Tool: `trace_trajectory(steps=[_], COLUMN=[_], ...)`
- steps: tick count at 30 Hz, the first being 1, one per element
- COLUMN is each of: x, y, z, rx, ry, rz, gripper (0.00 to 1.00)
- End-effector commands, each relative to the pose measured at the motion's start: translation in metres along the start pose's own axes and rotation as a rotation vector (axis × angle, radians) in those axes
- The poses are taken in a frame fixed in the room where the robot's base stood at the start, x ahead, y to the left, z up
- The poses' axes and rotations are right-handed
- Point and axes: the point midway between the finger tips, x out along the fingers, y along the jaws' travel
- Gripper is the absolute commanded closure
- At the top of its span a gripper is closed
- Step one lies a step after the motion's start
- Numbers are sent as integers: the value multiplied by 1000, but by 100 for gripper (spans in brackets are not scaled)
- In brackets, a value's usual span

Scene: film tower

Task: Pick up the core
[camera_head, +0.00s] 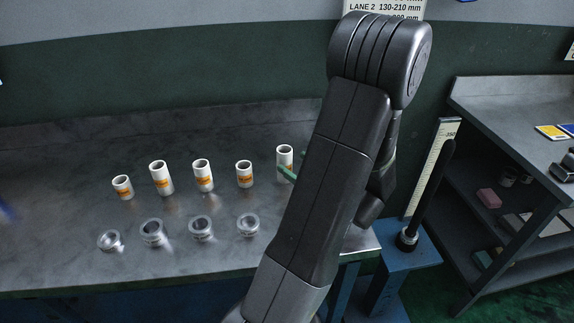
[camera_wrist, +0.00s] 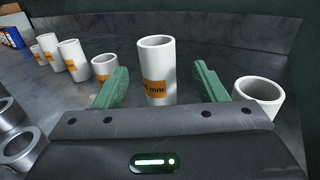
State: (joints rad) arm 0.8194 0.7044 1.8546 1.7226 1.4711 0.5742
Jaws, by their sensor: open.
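Several white hollow cores with orange labels stand upright in a row on the metal bench. In the wrist view one tall core (camera_wrist: 156,70) stands between the two green fingers of my gripper (camera_wrist: 160,88), with a gap on each side. Its label ends in "mm"; the number is hidden or unreadable. The same core (camera_head: 285,156) shows in the head view at the right end of the visible row, with a green finger beside it. My gripper is open and holds nothing. My arm hides most of the gripper in the head view.
Another core (camera_wrist: 257,92) stands close outside the right finger, and a shorter core (camera_wrist: 104,69) close outside the left one. Metal rings (camera_head: 201,227) lie along the bench (camera_head: 60,265) front. A blue stand with a black post (camera_head: 428,200) is at right, before a shelf unit.

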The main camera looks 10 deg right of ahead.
Motion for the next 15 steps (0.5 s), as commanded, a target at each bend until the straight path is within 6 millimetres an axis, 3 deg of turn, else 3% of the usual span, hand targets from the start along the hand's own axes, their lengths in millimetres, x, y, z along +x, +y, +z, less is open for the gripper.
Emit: trace_trajectory(steps=[7,15], x=[16,52], y=[1,1], z=[-1,-2], rx=[1,1], ry=[-1,0], rz=[2,3], gripper=[35,35])
